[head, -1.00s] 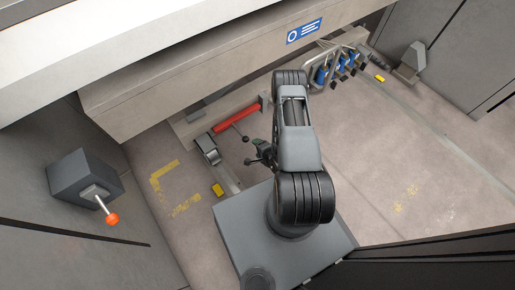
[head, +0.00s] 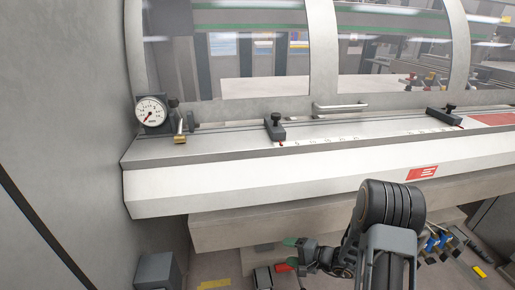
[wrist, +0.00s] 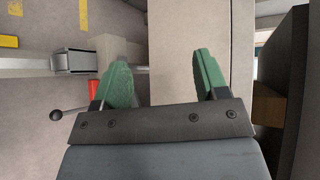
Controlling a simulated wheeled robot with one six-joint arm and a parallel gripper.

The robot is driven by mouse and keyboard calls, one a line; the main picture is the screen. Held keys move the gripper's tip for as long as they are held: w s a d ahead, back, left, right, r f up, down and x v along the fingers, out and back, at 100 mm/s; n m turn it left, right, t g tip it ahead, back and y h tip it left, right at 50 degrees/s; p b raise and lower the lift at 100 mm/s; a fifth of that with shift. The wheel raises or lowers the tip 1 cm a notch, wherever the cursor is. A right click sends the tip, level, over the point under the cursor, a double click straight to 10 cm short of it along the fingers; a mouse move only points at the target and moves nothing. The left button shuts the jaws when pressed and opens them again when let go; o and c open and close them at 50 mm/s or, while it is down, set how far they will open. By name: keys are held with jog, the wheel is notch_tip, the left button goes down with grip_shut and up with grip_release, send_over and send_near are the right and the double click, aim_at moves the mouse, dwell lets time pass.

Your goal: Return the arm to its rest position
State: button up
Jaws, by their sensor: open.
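My gripper (wrist: 162,82) shows in the wrist view with its two green fingers spread apart and nothing between them. Beyond the fingers is a beige surface of the machine. In the head view my gripper (head: 291,254) is small and low in the picture, beside my folded arm, under the machine's front edge. My arm rises at the lower right of the head view and hides part of the floor area behind it.
The machine's white front beam (head: 260,185) spans the head view. Above it are a dial gauge (head: 151,114) and black clamps (head: 275,127). Blue-handled valves (head: 437,243) sit right of my arm. The wrist view shows a red part (wrist: 93,89) and black-knobbed lever (wrist: 57,115) at left.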

jog(key=s+a+r+n+g+p, duration=0.2)
jog(key=r, duration=0.5)
jog(key=s+a+r+n+g+p, duration=0.1)
jog(key=s+r+n+g+p, duration=0.15)
jog(key=r, duration=0.55)
jog(key=s+d+r+n+h+p, duration=0.1)
jog(key=s+d+r+h+p, duration=0.1)
jog(key=r, duration=0.7)
jog(key=s+d+r+n+t+h+p, duration=0.1)
jog(key=s+d+r+n+h+p, duration=0.1)
jog(key=s+r+h+p, duration=0.3)
jog(key=s+d+r+n+h+p, duration=0.1)
jog(key=s+d+r+h+p, duration=0.2)
jog(key=r+p, duration=0.4)
notch_tip(320, 180, up, 7)
jog(key=shift+s+d+f+h+p, duration=0.15)
jog(key=shift+s+d+h+p, duration=0.3)
jog(key=shift+h, duration=0.55)
